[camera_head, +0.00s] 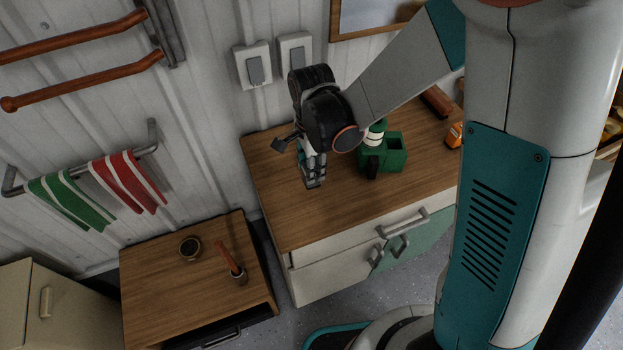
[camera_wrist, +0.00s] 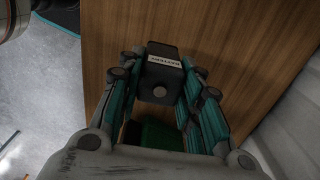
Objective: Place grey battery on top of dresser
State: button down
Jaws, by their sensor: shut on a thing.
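My gripper (camera_head: 314,182) is above the wooden top of a white and green drawer cabinet (camera_head: 300,225), left of a green box. In the wrist view its fingers (camera_wrist: 160,85) are shut on the dark grey battery (camera_wrist: 161,74), which carries a pale label. The battery is barely distinguishable in the head view. The brown wooden surface fills the background in the wrist view; I cannot tell whether the battery touches it. No piece is clearly marked as the dresser; a lower wooden cabinet (camera_head: 155,275) stands to the left.
The green box (camera_head: 394,152), with a bottle and a dark item beside it, stands close right of my gripper. An orange item (camera_head: 454,135) lies farther right. The big cabinet's front left top is clear.

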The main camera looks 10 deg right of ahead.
jog(key=shift+f+b, duration=1.3)
jog(key=shift+f, duration=0.8)
jog(key=shift+f, duration=0.2)
jog(key=c, duration=1.1)
grip_release()
jog(key=shift+r, duration=0.1)
jog(key=shift+r, duration=0.1)
notch_tip(320, 180, up, 12)
jog(key=p, duration=0.3)
